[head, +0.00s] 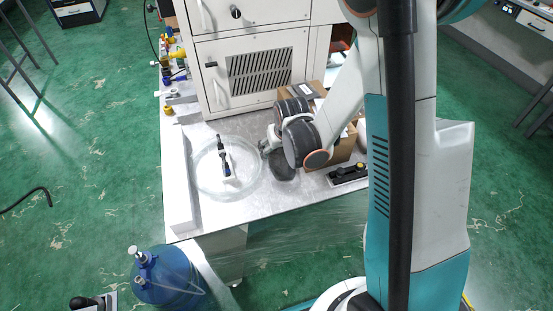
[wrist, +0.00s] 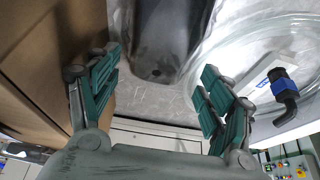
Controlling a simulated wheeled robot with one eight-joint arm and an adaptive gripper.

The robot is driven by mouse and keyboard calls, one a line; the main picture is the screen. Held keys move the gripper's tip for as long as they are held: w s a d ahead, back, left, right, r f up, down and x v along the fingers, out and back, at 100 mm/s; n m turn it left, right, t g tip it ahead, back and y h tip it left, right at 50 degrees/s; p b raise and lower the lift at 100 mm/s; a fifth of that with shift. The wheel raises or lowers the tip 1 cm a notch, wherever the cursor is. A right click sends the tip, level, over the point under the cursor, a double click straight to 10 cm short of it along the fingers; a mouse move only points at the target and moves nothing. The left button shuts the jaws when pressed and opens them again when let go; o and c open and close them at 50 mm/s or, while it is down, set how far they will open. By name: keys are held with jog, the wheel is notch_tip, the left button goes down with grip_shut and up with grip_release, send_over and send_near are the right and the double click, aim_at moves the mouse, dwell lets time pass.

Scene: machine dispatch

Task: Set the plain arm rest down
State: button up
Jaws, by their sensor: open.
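The plain arm rest, a dark grey padded piece, shows at the top middle of the wrist view (wrist: 168,45). In the head view its dark end (head: 284,172) lies on the metal tabletop, partly hidden by my arm. My gripper (wrist: 160,78) is open, its green-padded fingers spread to either side of the arm rest's near end, with visible gaps. In the head view my gripper (head: 266,148) is low over the table and mostly hidden behind my wrist.
A round glass dish (head: 205,187) holding a white part with black and blue fittings is left of the arm rest. A cardboard box (head: 345,148) is on the right. A black piece with a yellow knob (head: 347,174) lies near the front edge. A white cabinet (head: 250,70) stands behind.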

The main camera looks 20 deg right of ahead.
aim_at(277, 153)
jog(key=shift+b+x, duration=1.05)
jog(key=shift+x, duration=1.6)
jog(key=shift+w+r, duration=0.1)
jog(key=c, duration=1.1)
jog(key=shift+r, duration=0.1)
